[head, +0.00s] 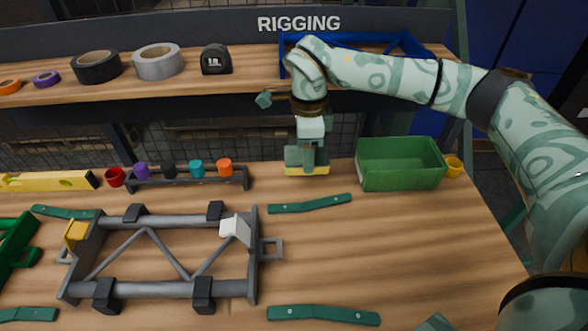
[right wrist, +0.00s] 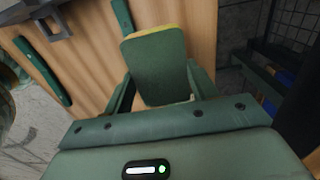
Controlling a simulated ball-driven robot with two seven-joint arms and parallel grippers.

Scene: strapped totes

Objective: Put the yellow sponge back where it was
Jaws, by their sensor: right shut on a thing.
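The yellow sponge (head: 307,171) has a dark green top face and hangs at the lower end of my right gripper (head: 307,155), near the back edge of the workbench. In the right wrist view, the sponge (right wrist: 155,62) sits between the two fingers of the right gripper (right wrist: 160,88), its green face toward the camera and a thin yellow rim showing. The right gripper is shut on it. I cannot tell whether its underside touches the bench.
A green bin (head: 400,175) stands right of the sponge, with a yellow cup (head: 453,167) beside it. A rack of coloured cups (head: 190,180) is at left. A grey frame (head: 160,289) lies in front. Teal strips (head: 310,204) lie nearby.

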